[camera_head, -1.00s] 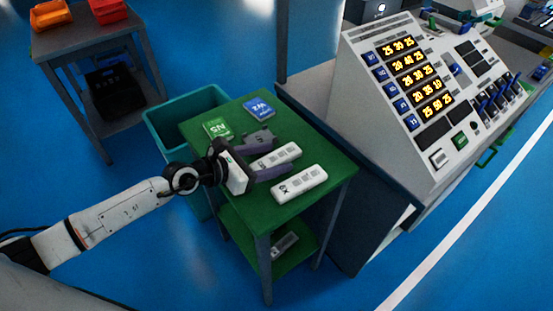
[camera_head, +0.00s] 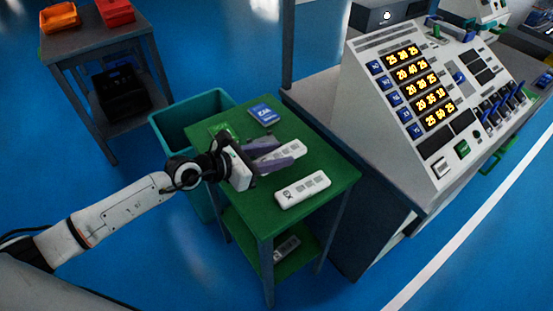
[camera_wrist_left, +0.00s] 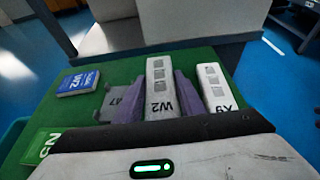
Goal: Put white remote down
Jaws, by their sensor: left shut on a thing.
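My left gripper (camera_head: 280,153) is shut on a white remote (camera_head: 292,149), with one purple finger along each side. In the left wrist view this remote (camera_wrist_left: 159,74), marked W2, lies between the fingers and points away from me. It is over the green table top; I cannot tell whether it touches it. A second white remote (camera_head: 303,190), marked X9, lies on the table (camera_head: 325,163) nearer the front edge, and in the wrist view (camera_wrist_left: 217,88) it is right of the fingers. My right gripper is not in view.
A blue box (camera_head: 264,114) and a green box (camera_head: 222,132) lie on the table's far left part. A grey piece (camera_wrist_left: 112,102) sits beside the left finger in the wrist view. A teal bin (camera_head: 172,131) stands left, and a control console (camera_head: 432,85) right.

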